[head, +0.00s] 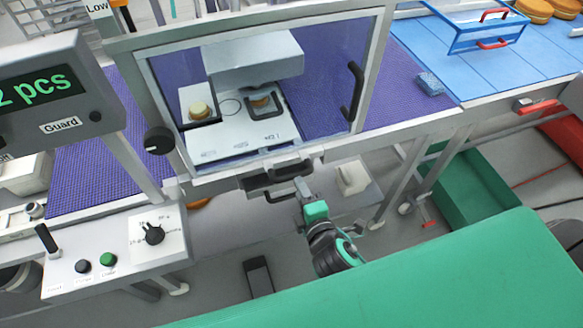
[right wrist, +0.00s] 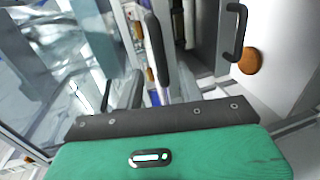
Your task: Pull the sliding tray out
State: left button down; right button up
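Below the guarded press, a dark front (head: 258,182), which looks like the sliding tray's, sits under the machine's front edge. A black bar handle (head: 291,168) stands at its upper part, and a second, lower bar (head: 277,197) shows beneath. My right gripper (head: 301,187), grey fingers on a green body, is right at these bars, at their right part. In the right wrist view a dark bar (right wrist: 155,48) lies just beyond the gripper's palm. Whether the fingers are closed around a bar is unclear. My left gripper is not in view.
The press's clear guard has a black handle (head: 352,92) and looks closed. A control box (head: 117,250) stands left, a green crate (head: 458,190) right. The floor in front is partly open.

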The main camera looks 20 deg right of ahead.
jog(key=p+x, duration=0.1)
jog(key=x, duration=0.7)
jog(key=shift+p, duration=0.3)
jog(key=shift+w, duration=0.15)
grip_shut()
